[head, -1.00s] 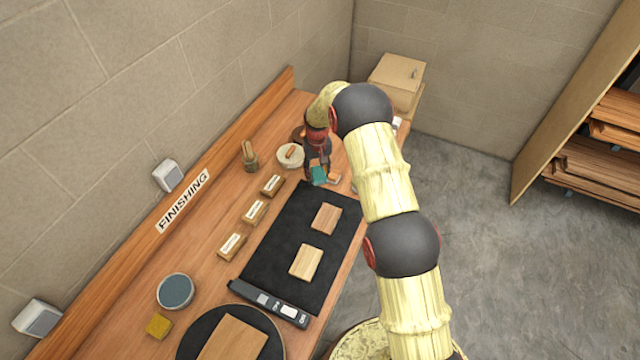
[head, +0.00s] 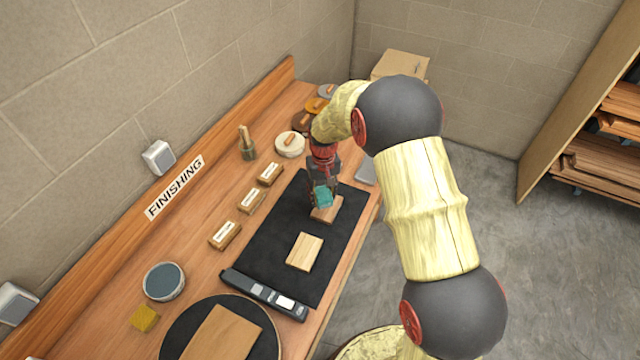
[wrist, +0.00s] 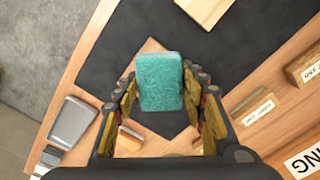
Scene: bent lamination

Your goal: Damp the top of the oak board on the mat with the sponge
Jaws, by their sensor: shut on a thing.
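My gripper (head: 322,190) is shut on a teal sponge (head: 323,198); the sponge also fills the middle of the wrist view (wrist: 159,82). The sponge is over the farther small wooden board (head: 328,214) on the black mat (head: 270,235) and hides part of it. I cannot tell whether sponge and board touch. A paler small board (head: 304,251) lies nearer on the mat, uncovered; it also shows at the top of the wrist view (wrist: 205,8). I cannot read from the pictures which board is oak.
Several labelled wooden blocks (head: 250,200) line the mat's left side. A heating-style bar with switches (head: 264,293) crosses its near edge. A larger board (head: 222,334) lies on a round black disc (head: 176,340). A round tin (head: 164,281) and yellow sponge (head: 145,317) are beside it.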

